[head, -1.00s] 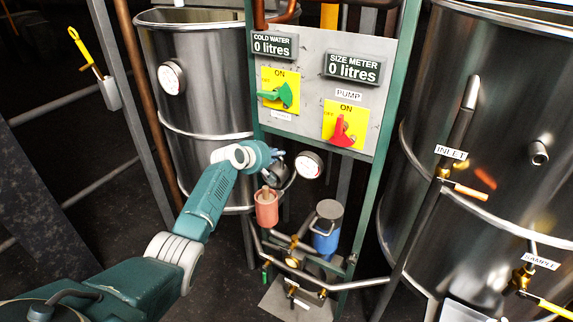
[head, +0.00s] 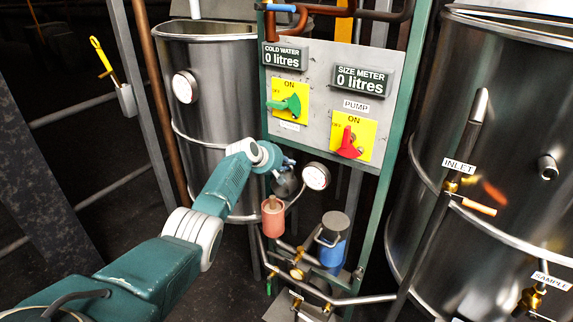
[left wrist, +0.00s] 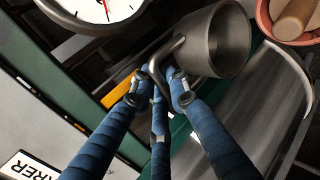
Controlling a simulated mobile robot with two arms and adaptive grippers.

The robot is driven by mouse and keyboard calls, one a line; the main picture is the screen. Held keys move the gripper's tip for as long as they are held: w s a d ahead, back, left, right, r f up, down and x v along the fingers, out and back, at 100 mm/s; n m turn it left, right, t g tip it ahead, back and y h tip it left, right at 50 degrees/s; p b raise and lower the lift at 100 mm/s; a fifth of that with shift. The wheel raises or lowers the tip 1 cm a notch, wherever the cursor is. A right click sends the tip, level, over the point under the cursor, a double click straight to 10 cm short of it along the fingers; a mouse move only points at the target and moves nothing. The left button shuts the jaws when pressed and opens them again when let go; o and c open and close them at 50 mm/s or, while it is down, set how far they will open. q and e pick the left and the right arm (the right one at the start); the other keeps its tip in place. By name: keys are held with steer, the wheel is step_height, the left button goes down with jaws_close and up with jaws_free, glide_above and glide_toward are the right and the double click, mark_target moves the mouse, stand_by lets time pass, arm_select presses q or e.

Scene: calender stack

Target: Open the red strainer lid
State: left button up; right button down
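The red strainer (head: 272,220) is a pinkish-red cup, open at the top, with a brownish core standing up in it. Its dark grey lid (head: 286,184) is off the cup's mouth, up and to the right, tilted on its side. My left gripper (head: 281,164) is at the lid. In the left wrist view, the blue fingers of the gripper (left wrist: 158,88) close around the handle loop of the grey lid (left wrist: 222,42), whose hollow side faces right. The red rim of the strainer (left wrist: 264,20) shows at the top right. My right gripper is not in view.
A round gauge (head: 316,176) is close to the right of the lid. A blue strainer (head: 330,252) with its grey lid on stands right of the red one, above pipes and valves. The control panel (head: 320,120) is above; steel tanks stand on both sides.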

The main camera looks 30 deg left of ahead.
arm_select(q)
steer(key=o, duration=0.4)
steer(key=shift+d+f, duration=0.15)
steer(key=shift+f, duration=0.05)
steer(key=shift+c, duration=0.2)
steer(key=shift+v, duration=0.8)
steer(key=v, duration=1)
steer(key=shift+r, duration=0.2)
steer(key=shift+s, duration=0.1)
